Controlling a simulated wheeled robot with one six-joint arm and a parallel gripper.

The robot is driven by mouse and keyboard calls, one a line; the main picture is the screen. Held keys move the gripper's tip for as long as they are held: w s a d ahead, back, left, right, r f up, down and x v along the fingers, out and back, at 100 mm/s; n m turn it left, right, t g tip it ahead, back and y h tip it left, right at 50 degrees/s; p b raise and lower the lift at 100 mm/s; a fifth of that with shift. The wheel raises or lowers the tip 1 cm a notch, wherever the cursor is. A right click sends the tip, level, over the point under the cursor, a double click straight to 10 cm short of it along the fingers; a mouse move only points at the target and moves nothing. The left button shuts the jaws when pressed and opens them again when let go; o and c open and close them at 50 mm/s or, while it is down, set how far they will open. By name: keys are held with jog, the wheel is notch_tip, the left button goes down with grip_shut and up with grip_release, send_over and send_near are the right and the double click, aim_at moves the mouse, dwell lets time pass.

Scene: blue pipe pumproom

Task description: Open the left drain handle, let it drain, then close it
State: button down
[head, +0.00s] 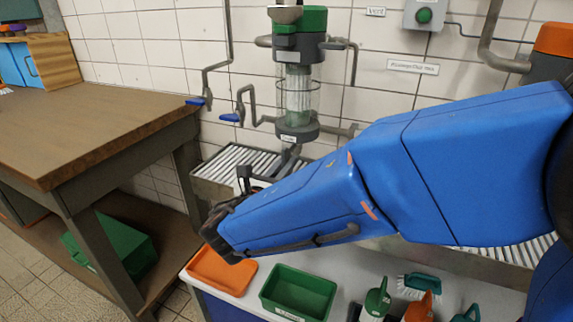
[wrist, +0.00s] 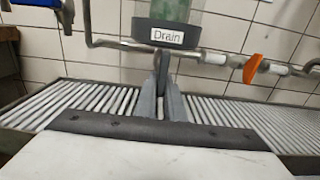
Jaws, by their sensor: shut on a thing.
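The left filter unit (head: 296,90) hangs on the tiled wall, with a green top, a clear ribbed bowl and a dark bottom cup. The cup carries a "Drain" label, readable in the wrist view (wrist: 167,37). The grey drain handle (wrist: 163,62) comes down from under the cup. My gripper (wrist: 162,88) has its two grey fingers closed around this handle, straight below the label. In the head view my own arm hides the fingers and most of the handle. No flowing liquid can be made out.
A slatted grey trough (wrist: 85,100) runs below the filter. Blue-handled valves (head: 230,117) sit on pipes to the left. An orange valve lever (wrist: 252,69) is close on the right. An orange tray (head: 222,272) and a green tray (head: 300,292) stand in front; a wooden bench (head: 95,115) is left.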

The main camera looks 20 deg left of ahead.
jog(key=shift+m, duration=0.3)
jog(key=m, duration=0.2)
jog(key=a+m, duration=0.1)
jog(key=m, duration=0.1)
jog(key=shift+r+m, duration=0.1)
jog(key=shift+m, duration=0.3)
jog(key=shift+a+r+m, duration=0.2)
jog(key=shift+r+m, duration=0.15)
jog(key=shift+m, duration=1.75)
jog(key=shift+a+r+m, duration=0.2)
jog(key=shift+r+m, duration=0.1)
jog(key=shift+m, duration=1.8)
jog(key=shift+a+r+m, duration=0.2)
jog(key=shift+r+m, duration=0.15)
jog(key=shift+m, duration=1.75)
jog(key=c, duration=1.9)
grip_release()
jog(key=shift+o, duration=0.2)
jog(key=shift+r, duration=0.1)
